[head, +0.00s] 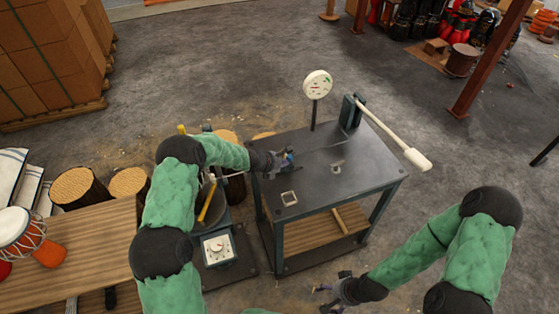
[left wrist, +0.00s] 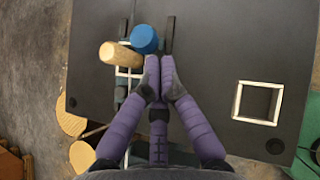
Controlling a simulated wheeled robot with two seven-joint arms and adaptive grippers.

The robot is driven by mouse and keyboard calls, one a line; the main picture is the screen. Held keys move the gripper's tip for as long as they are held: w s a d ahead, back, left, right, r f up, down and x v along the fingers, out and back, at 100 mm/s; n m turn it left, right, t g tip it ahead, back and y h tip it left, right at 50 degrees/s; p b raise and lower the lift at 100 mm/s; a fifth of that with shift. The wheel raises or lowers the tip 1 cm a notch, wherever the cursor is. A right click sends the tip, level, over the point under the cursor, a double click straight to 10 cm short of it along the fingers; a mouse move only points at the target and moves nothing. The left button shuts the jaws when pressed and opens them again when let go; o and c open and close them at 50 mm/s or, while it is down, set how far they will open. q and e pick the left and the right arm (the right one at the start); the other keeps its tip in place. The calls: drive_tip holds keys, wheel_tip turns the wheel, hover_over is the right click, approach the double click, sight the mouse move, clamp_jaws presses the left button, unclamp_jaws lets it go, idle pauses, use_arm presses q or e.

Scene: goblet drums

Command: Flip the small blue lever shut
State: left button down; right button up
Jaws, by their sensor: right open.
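The blue round-ended piece (left wrist: 145,39), likely the small blue lever's end, is on the dark metal table, left of and just beyond my left fingertips in the left wrist view. A pale wooden handle (left wrist: 119,54) lies beside it, over a light metal bracket. My left gripper (left wrist: 160,64) has its purple fingers together, with nothing seen between them; whether they touch the blue piece is unclear. In the head view my left gripper (head: 287,160) is over the table's left edge and hides the lever. My right gripper (head: 332,299) is open and empty, in front of the table.
A round dial (head: 317,85) stands behind. A scale (head: 218,246) stands left of the table.

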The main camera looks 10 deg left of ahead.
use_arm(q)
drive_tip(key=shift+w+d+y+p, duration=0.35)
drive_tip(key=shift+d+p, duration=0.2)
drive_tip(key=shift+p, duration=0.1)
use_arm(e)
wheel_tip(320, 180, up, 2)
use_arm(q)
drive_tip(key=shift+d, duration=0.1)
